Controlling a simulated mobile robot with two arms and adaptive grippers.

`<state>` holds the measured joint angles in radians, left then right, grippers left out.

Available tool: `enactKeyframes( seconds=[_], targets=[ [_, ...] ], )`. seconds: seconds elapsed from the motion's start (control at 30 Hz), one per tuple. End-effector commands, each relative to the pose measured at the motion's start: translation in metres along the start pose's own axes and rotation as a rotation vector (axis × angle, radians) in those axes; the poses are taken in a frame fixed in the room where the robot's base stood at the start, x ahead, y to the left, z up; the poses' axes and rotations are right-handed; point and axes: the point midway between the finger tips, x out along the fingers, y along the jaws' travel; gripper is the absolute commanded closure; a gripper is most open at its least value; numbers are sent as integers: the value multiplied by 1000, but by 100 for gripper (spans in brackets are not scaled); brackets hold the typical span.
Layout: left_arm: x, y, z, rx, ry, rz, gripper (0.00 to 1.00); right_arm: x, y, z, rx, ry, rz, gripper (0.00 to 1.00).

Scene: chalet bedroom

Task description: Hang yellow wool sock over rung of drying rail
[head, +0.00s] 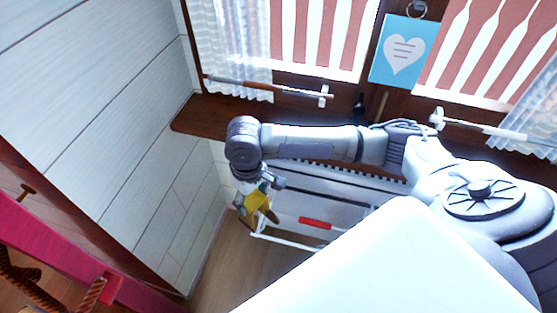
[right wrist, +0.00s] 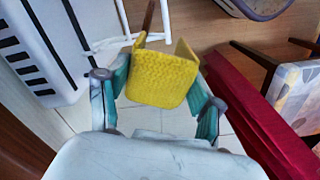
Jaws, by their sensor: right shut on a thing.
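My right gripper (head: 257,187) is shut on the yellow wool sock (head: 257,200), which hangs below it near the left end of the drying rail (head: 290,241). In the right wrist view the knitted yellow sock (right wrist: 160,78) sits between the teal fingers, its far edge folded. White bars of the drying rail (right wrist: 108,42) show just beyond the sock at upper left. Whether the sock touches a rung I cannot tell. A narrow brown piece shows beyond the sock; what it belongs to is unclear. My left gripper is not in view.
A red item (head: 315,223) is on the drying rail. A white radiator (head: 325,185) stands behind it, under the wooden sill (head: 195,117). A panelled wall is at left. In the right wrist view a red padded edge (right wrist: 245,110) and a basket (right wrist: 258,6) lie right of the gripper.

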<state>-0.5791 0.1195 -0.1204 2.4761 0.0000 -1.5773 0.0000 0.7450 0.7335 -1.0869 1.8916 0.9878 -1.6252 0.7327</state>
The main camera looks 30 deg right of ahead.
Motion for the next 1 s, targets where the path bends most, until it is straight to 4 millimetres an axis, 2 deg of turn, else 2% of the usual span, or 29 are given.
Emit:
enactKeyframes(
  seconds=[0.03,0.2,0.33,0.43,0.47,0.57,0.77,0.87,1.0],
  targets=[
    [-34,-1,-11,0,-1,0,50,-14,-4,12,-38,-12,-1,69],
    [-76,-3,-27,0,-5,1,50,-6,-13,44,-183,-9,6,69],
    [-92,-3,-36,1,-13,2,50,-3,-22,70,-289,-7,7,69],
    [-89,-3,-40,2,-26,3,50,-2,-30,92,-368,-7,7,69],
    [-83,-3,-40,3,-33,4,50,-3,-32,98,-391,-7,7,69],
    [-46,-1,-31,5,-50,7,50,3,-35,108,-433,-1,8,69],
    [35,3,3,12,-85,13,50,7,-36,111,-452,2,8,69],
    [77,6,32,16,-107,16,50,8,-36,111,-451,2,8,69],
    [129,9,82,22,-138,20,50,8,-36,110,-450,1,8,69]
  ],
)
